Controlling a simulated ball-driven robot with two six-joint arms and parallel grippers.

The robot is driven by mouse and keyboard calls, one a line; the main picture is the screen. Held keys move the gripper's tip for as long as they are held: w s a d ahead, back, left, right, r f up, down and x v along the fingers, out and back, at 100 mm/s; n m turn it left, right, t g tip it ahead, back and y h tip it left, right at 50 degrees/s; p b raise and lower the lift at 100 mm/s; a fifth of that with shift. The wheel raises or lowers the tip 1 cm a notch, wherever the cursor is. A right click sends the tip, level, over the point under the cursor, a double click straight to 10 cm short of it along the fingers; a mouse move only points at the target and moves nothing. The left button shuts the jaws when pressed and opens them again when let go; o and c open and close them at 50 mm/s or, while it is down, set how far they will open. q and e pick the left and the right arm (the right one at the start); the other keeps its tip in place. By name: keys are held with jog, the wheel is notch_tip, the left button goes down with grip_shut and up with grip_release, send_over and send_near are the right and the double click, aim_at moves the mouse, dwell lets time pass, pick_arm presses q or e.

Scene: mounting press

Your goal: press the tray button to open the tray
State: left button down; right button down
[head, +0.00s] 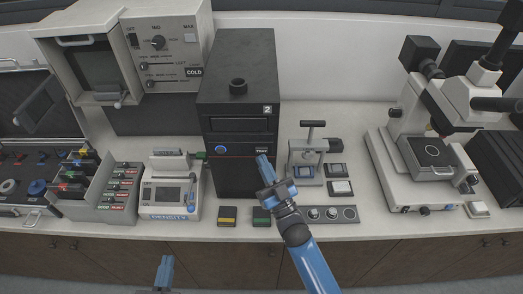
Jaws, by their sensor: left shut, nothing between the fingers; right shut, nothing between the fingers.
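A black tower machine (237,100) stands on the counter at the middle, with a "2" label and a round black knob on top. Its front has a round blue button (221,149) at the left and a small "TRAY" label (262,150) at the right. A thin red line crosses the front below them. My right gripper (262,162) is shut, its tips just below the TRAY label. The fingers hide what lies behind them, and I cannot tell if they touch the front. My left gripper (166,262) is shut and empty, low in front of the counter.
A small hand press (311,150) stands right of the tower, a white density meter (169,197) left. Two small boxes, yellow-marked (227,217) and green-marked (262,217), lie in front. A microscope (425,150) stands at right, a sorting bin (85,190) at left.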

jog(key=shift+w, duration=0.15)
dwell(0.5)
jog(key=shift+w+b, duration=0.3)
jog(key=shift+w, duration=0.35)
dwell(0.8)
jog(key=shift+s, duration=3.3)
